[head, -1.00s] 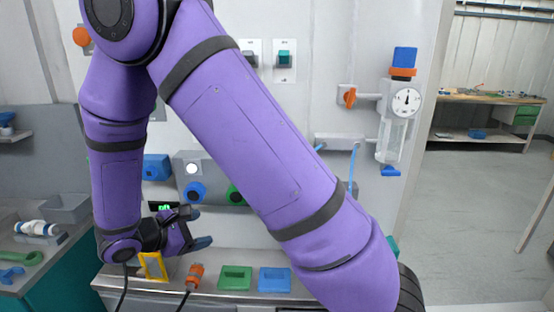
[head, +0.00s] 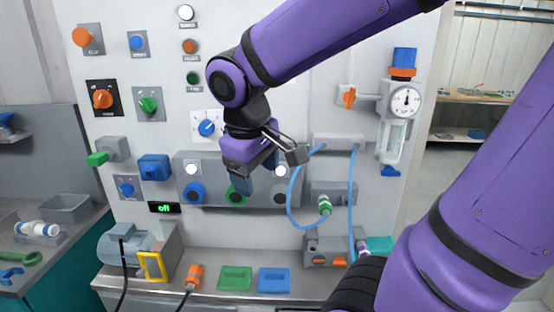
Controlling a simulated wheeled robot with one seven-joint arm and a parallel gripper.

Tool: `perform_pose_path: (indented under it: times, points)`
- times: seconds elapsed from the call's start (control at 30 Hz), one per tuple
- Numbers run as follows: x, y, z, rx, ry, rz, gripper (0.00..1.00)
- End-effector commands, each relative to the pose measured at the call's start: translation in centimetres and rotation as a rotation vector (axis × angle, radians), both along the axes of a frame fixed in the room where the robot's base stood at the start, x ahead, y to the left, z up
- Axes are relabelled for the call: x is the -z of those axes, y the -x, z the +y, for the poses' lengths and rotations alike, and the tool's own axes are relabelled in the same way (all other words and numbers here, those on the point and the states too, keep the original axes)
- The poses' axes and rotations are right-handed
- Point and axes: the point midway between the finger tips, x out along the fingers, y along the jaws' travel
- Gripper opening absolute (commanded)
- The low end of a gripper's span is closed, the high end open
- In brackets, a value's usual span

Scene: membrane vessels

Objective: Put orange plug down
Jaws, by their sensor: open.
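The orange plug (head: 195,274) rests on the steel ledge (head: 215,292), with its black cable running down from it over the front edge. A yellow frame (head: 152,266) stands to its left, and a green tray (head: 235,279) is to its right. My gripper (head: 257,174) is open and empty. It is up in front of the panel, above and to the right of the plug and well apart from it. My fingers hide part of the grey socket box behind them.
A blue tray (head: 274,281) lies beside the green one. A blue hose (head: 292,200) loops from the panel right of my gripper, with a green-ringed connector (head: 325,205) beside it. A gauge (head: 405,101) is at the right. Knobs and switches cover the panel.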

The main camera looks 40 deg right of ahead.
Motion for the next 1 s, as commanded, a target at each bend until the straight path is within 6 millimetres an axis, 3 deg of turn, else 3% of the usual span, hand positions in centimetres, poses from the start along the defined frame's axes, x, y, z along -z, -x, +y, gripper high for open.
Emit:
perform_pose_path:
  times: [0.2, 0.4, 1.0]
  points:
    - [-2.8, 3.7, 0.1, 0.109, -0.165, -0.205, 0.71]
    - [-4.2, 5.6, 0.4, 0.166, -0.258, -0.329, 0.71]
    - [-4.6, 6.1, 0.6, 0.180, -0.284, -0.365, 0.71]
